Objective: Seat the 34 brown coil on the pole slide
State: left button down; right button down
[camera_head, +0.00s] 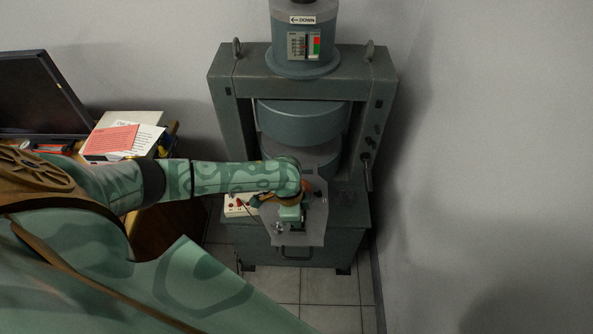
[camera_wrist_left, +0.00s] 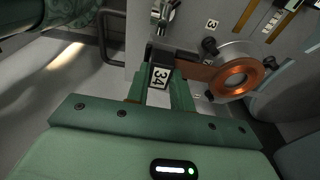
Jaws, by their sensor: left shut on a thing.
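The coil (camera_wrist_left: 237,78) is a copper-brown ring on a flat tab that runs to a dark block with a white label reading 34. My left gripper (camera_wrist_left: 165,92) is shut on that block end. The ring lies in front of a pale round disc (camera_wrist_left: 232,52) on a grey plate, and I cannot tell whether it touches the disc. In the head view my left gripper (camera_head: 290,212) is over the light grey plate (camera_head: 312,236) in front of the magnet, and its arm hides part of the plate. My right gripper is not in view.
The grey-green magnet frame (camera_head: 222,95) stands behind the plate. A control box (camera_head: 238,209) with red buttons is just left of the gripper. Brown slotted strips (camera_wrist_left: 251,14) and a label 3 (camera_wrist_left: 212,23) lie near the ring. A desk with papers (camera_head: 112,139) stands left.

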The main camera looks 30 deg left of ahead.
pick_arm(q)
jog(key=shift+f, duration=0.15)
dwell(0.4)
jog(key=c, duration=1.1)
grip_release()
jog(key=shift+c, duration=0.2)
notch_tip(320, 180, up, 16)
jog(key=s+a+p, duration=0.1)
jog(key=a+p, duration=0.1)
jog(key=p, duration=0.4)
jog(key=shift+s, duration=0.15)
